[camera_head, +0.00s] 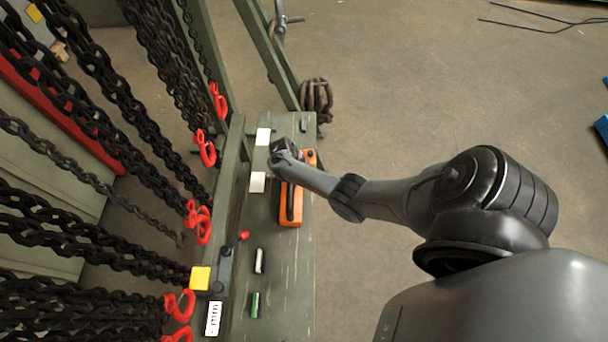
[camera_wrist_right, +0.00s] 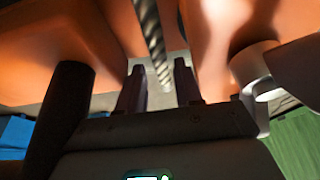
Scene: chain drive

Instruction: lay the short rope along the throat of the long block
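The long block is orange and lies lengthwise on the green bench, with its near part (camera_head: 290,218) clear in the head view and a dark strip along its middle. My right gripper (camera_head: 284,157) is over the far end of the block and hides part of it. In the right wrist view, a grey twisted rope (camera_wrist_right: 154,42) runs between large orange faces (camera_wrist_right: 215,45) toward the space between my right fingers (camera_wrist_right: 160,85). The fingers stand apart, with a gap visible on both sides of the rope. My left gripper is not in view.
The bench (camera_head: 280,270) also bears a small white piece (camera_head: 260,261), a green piece (camera_head: 255,304) and a lever with a red knob (camera_head: 244,235). Black chains (camera_head: 95,80) with red hooks (camera_head: 205,150) hang left. The floor to the right is largely open.

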